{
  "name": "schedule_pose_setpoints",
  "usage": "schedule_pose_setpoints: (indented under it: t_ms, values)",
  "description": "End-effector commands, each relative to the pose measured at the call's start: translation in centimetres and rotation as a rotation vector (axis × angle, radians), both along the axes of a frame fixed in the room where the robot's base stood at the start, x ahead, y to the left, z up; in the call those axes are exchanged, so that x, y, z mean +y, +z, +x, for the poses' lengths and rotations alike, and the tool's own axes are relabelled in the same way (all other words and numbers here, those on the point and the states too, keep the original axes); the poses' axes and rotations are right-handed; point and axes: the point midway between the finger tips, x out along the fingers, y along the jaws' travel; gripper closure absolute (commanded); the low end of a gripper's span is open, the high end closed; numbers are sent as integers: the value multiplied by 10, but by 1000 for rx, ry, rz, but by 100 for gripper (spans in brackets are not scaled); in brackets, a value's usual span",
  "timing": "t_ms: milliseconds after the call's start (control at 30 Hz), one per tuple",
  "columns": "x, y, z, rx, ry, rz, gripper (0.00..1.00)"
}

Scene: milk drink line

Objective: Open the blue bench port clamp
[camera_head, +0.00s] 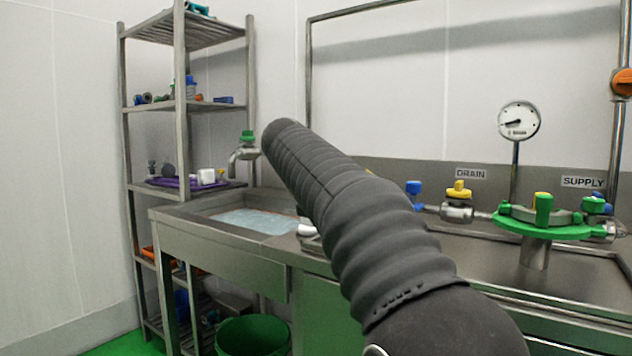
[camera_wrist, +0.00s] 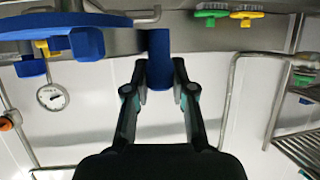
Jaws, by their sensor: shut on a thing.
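In the wrist view, the blue bench port clamp (camera_wrist: 40,27) fills the upper left as a broad blue disc with stubby blue knobs. A blue upright handle (camera_wrist: 159,45) beside it stands between the fingertips of my gripper (camera_wrist: 160,78). My gripper is shut on this handle, with one finger on each side. How the handle joins the clamp is cut off by the top edge. In the head view, my dark ribbed arm covers the middle, and I see neither my gripper nor the blue clamp there.
A green clamp (camera_head: 543,231) sits on the bench at right, below a gauge (camera_head: 518,121). A yellow-handled valve (camera_head: 459,191) is under the DRAIN label. A sink basin (camera_head: 255,220), steel shelf rack (camera_head: 183,60) and green bin (camera_head: 252,338) are at left.

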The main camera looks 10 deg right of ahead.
Motion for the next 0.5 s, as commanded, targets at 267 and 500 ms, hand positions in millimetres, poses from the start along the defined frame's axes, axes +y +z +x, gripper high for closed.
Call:
schedule_pose_setpoints:
  t_ms: [267,500]
  values:
    - [-8,-2,1,4,-30,1,100]
    - [-8,-2,1,5,-29,1,73]
